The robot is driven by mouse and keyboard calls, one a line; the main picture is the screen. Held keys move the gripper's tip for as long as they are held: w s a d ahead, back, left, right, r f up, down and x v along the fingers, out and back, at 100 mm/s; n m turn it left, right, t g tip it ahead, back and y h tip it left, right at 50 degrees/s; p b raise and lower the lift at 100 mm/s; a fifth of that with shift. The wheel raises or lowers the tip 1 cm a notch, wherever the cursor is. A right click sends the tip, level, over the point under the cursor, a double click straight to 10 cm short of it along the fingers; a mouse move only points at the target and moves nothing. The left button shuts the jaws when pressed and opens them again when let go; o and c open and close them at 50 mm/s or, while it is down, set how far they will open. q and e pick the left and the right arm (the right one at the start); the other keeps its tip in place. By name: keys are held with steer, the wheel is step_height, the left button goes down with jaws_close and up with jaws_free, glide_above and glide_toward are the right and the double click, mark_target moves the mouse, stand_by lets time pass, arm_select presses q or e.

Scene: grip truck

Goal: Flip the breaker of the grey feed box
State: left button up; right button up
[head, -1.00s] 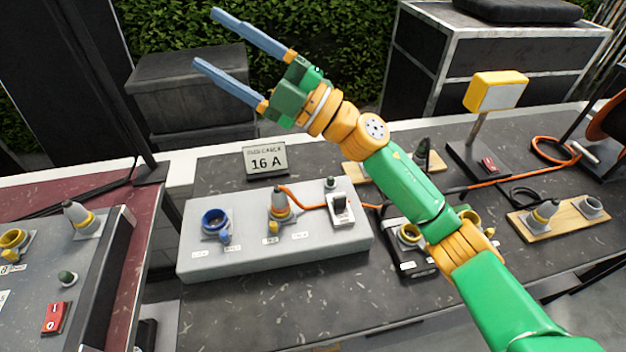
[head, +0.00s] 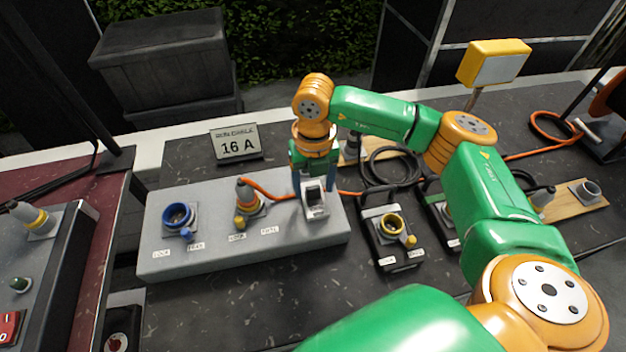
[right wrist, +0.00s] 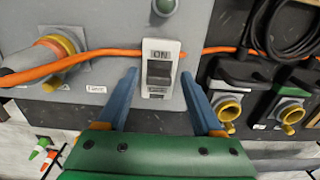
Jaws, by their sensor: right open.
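The grey feed box (head: 240,250) lies on the dark bench. Its breaker (head: 316,203), a white frame with a dark switch, sits at the box's right end. In the right wrist view the breaker (right wrist: 161,72) shows "ON" above the dark switch; I cannot tell which way it is set. My right gripper (head: 314,186) points down over the breaker, open and empty. In the right wrist view the fingers of the right gripper (right wrist: 158,80) stand on either side of the breaker; contact is not clear. My left gripper is out of view.
A plug (head: 249,200) with an orange cable sits in the box, beside a blue socket (head: 178,215). A "16 A" sign (head: 236,144) stands behind. Black socket units (head: 392,235) stand to the right, and a red-topped table is at the left.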

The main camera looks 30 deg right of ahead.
steer(key=shift+a, duration=0.1)
jaws_close()
steer(key=shift+w+f+g+b, duration=0.15)
steer(key=shift+w+g+b, duration=0.3)
steer(key=shift+g, duration=0.75)
steer(key=shift+w+d+f+g+y+b, duration=0.25)
steer(key=shift+g+y+b, duration=0.15)
steer(key=shift+g+b, duration=0.15)
steer(key=shift+w+r+g+b, duration=0.1)
steer(key=shift+r+g+b, duration=0.05)
steer(key=shift+g+b, duration=0.15)
jaws_free()
steer(key=shift+r, duration=0.15)
